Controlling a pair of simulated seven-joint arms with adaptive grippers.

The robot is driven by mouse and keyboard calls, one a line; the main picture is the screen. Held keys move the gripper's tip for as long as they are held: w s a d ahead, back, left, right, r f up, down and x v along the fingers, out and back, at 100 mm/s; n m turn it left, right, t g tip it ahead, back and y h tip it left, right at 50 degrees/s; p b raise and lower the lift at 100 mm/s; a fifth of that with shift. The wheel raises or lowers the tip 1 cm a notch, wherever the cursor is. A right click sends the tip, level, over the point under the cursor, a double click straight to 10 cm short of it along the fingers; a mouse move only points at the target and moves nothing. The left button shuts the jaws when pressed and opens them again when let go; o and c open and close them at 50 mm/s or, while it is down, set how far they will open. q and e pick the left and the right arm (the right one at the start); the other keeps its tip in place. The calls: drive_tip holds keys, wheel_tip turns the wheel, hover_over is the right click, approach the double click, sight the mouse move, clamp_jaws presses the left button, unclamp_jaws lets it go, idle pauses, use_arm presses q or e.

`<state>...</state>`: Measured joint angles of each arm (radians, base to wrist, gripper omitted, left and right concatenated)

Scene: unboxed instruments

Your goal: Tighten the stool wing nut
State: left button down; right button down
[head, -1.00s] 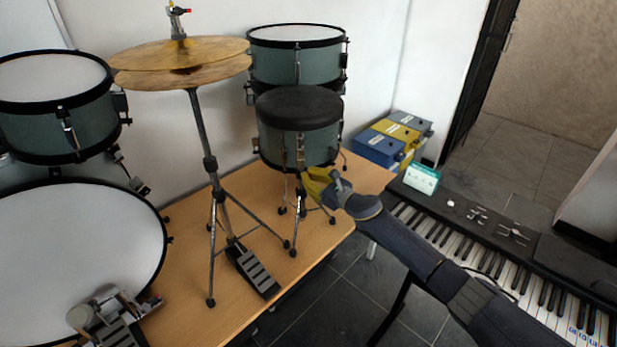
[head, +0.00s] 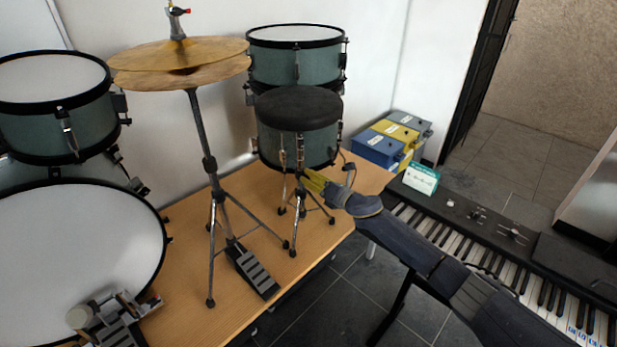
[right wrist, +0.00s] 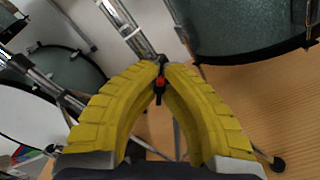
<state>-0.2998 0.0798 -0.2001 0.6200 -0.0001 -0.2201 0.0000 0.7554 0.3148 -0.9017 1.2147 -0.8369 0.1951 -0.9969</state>
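The stool (head: 298,110) has a round black seat over a grey-green drum-like body and a chrome tripod base on the wooden platform. My right gripper (head: 308,180), with yellow fingers, is at the stool's stem just below the body. In the right wrist view the fingers (right wrist: 166,66) come together at their tips around a small red and black wing nut (right wrist: 160,84) beside the chrome stem (right wrist: 128,28). The nut shows between the fingers, partly hidden by them; in the head view I cannot make it out. My left gripper is not in view.
A hi-hat stand with cymbals (head: 180,62) stands left of the stool, its legs close by. A drum (head: 296,62) stands behind the stool. The keyboard (head: 480,235) lies under my right arm. Blue, yellow and grey boxes (head: 378,148) are at the right.

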drive_tip(key=m, duration=0.5)
drive_tip(key=shift+w+d+r+m, duration=0.2)
drive_tip(key=shift+w+r+m, duration=0.1)
drive_tip(key=shift+d+f+m, duration=0.15)
drive_tip(key=shift+m, duration=2.05)
drive_tip(key=c, duration=1.7)
unclamp_jaws()
drive_tip(key=shift+d+f, duration=0.1)
drive_tip(key=shift+f, duration=0.05)
drive_tip(key=shift+o, duration=0.6)
drive_tip(key=shift+s+f, duration=0.1)
drive_tip(key=v, duration=1.1)
drive_tip(key=shift+s+d, duration=0.2)
drive_tip(key=shift+s, duration=0.15)
